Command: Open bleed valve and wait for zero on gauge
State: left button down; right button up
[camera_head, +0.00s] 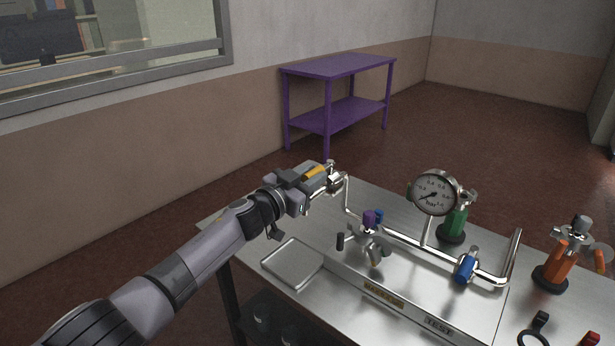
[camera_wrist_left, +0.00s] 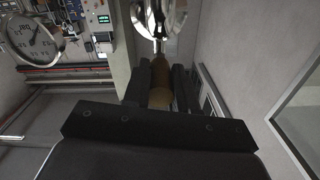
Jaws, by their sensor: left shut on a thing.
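A steel pipe rig stands on a metal table (camera_head: 405,225). My left gripper (camera_head: 318,177) is at the left end of the pipe. It is shut on a yellow-brown handle (camera_wrist_left: 160,98) beside the shiny valve fitting (camera_head: 336,181); which valve is the bleed is not marked. The round pressure gauge (camera_head: 434,192) stands upright on the pipe, with its needle toward the lower left of the dial; the exact reading is too small to tell. The gauge also shows in the left wrist view (camera_wrist_left: 30,38). My right gripper is out of view.
A shallow metal tray (camera_head: 265,263) lies at the table's left. A purple knob (camera_head: 369,218) and a blue valve handle (camera_head: 466,269) are on the rig. A green pump (camera_head: 455,222) and an orange pump (camera_head: 558,268) stand right. A purple table (camera_head: 338,66) stands behind.

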pick_arm(q)
jog(key=shift+f, duration=0.1)
jog(key=c, duration=0.9)
grip_release()
jog(key=shift+s, duration=0.1)
jog(key=shift+s+a+r+p, duration=0.25)
jog(key=shift+s+a+p, duration=0.5)
jog(key=shift+p, duration=0.35)
jog(key=shift+f+p+v, duration=0.2)
jog(key=shift+p+v, duration=0.8)
jog(key=shift+v, duration=1.5)
